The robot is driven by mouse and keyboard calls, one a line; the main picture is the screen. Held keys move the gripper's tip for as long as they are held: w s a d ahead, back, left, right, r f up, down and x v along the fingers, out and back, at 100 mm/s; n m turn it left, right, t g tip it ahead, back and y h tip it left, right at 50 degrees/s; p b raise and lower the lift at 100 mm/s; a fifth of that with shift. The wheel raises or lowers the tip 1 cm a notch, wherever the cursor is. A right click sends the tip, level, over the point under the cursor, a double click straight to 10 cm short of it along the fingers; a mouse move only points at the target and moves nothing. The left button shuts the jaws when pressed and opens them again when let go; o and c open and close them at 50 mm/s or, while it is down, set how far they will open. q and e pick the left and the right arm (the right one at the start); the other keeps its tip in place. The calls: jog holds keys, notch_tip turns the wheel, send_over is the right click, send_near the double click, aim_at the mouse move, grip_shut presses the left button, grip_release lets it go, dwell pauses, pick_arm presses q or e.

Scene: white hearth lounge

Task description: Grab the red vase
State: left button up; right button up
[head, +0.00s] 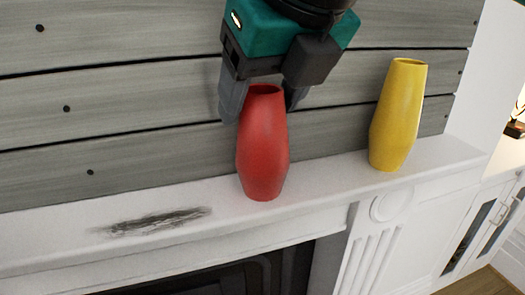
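The red vase (263,150) stands upright on the white mantel shelf (330,178), near the middle of the head view. My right gripper (262,108) comes down from above at the vase's top. Its fingers are spread, one to the left of the vase's neck and one to the right, partly behind the vase. I cannot tell whether either finger touches the vase. My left gripper is not in view.
A yellow vase (398,115) stands on the mantel to the right of the red one. A grey plank wall (120,110) rises close behind both. A dark smudge (155,221) marks the bare mantel at left. A fireplace opening (230,278) lies below.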

grip_shut()
dwell(0.4)
jog(key=shift+r, duration=0.1)
